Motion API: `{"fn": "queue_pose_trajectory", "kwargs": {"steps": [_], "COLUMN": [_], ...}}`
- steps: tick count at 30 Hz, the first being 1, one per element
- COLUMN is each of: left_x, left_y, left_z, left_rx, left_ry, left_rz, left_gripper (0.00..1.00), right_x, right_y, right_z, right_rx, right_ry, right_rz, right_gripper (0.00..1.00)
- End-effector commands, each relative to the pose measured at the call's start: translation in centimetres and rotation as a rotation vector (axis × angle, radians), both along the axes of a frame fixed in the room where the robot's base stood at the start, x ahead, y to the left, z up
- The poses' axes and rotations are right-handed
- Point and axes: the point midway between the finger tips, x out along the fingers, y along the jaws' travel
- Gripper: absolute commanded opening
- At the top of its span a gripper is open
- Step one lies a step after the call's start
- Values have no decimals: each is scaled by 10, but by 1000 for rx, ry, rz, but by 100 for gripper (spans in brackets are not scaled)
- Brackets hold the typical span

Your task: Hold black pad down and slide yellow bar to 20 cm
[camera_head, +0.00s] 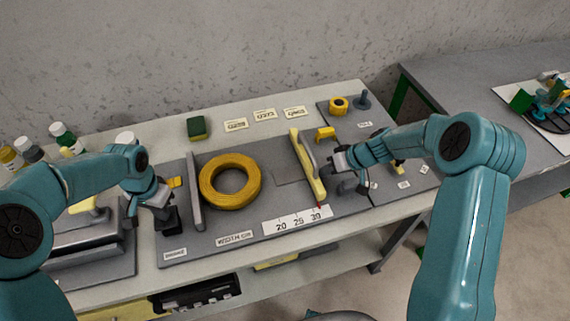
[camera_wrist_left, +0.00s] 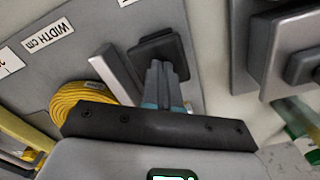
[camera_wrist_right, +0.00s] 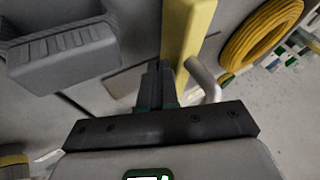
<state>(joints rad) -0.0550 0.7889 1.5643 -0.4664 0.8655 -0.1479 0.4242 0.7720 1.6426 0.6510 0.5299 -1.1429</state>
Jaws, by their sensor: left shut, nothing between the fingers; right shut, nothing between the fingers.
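The black pad (camera_head: 169,221) is at the left of the grey board, just left of an upright grey bar. My left gripper (camera_head: 163,204) is shut and empty over it. In the left wrist view, its fingertips (camera_wrist_left: 158,66) overlap the pad (camera_wrist_left: 174,48); whether they touch cannot be told. The yellow bar (camera_head: 304,165), with a grey handle, stands right of the coil, its red tip near the 30 mark. My right gripper (camera_head: 345,180) is shut and empty, just right of the bar. In the right wrist view, its fingertips (camera_wrist_right: 158,70) are beside the yellow bar (camera_wrist_right: 184,35).
A yellow cable coil (camera_head: 230,182) lies between the grey bar (camera_head: 194,192) and the yellow bar. The scale (camera_head: 297,221) shows 20, 25 and 30 along the front. A green-yellow sponge (camera_head: 197,128) and label cards are behind. Bottles (camera_head: 64,137) stand at the back left.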

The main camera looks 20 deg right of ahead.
Motion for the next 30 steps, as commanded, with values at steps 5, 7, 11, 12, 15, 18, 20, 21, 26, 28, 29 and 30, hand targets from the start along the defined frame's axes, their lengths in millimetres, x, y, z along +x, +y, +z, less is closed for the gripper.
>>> {"fn": "queue_pose_trajectory", "kwargs": {"steps": [5, 7, 11, 12, 15, 18, 20, 21, 26, 28, 29, 30], "left_x": [0, 0, 0, 0, -1, 0, 0, 0, 0, 0, 0, 0], "left_y": [0, 0, 0, 0, 0, 0, 0, 0, 0, 0, 0, 0], "left_z": [-1, -1, -1, -1, -2, -1, -1, -1, -1, -1, -1, -1], "left_rx": [0, 0, 0, 0, 0, 0, 0, 0, 0, 0, 0, 0], "left_ry": [1, 1, 2, 2, 2, 2, 2, 2, 1, 1, 1, 1], "left_rz": [0, 0, 0, 0, 0, 0, 0, 0, 0, 0, -1, -1], "left_gripper": [0, 0, 0, 0, 0, 0, 0, 0, 0, 0, 0, 0], "right_x": [0, 0, 0, 0, 0, 0, 0, 0, -1, -1, -1, -1], "right_y": [0, 3, 27, 38, 67, 92, 104, 110, 121, 121, 121, 121], "right_z": [0, 0, 0, 0, 0, 0, 0, 0, 0, 0, 0, 0], "right_rx": [0, 0, 4, 4, 4, 4, 3, 3, 2, 2, 2, 2], "right_ry": [0, 0, 0, 0, -1, 1, 0, 0, 0, 1, 1, 1], "right_rz": [0, 2, 6, 6, 8, 6, 5, 5, 3, 1, 1, 1], "right_gripper": [0, 0, 0, 0, 0, 0, 0, 0, 0, 0, 0, 0]}}
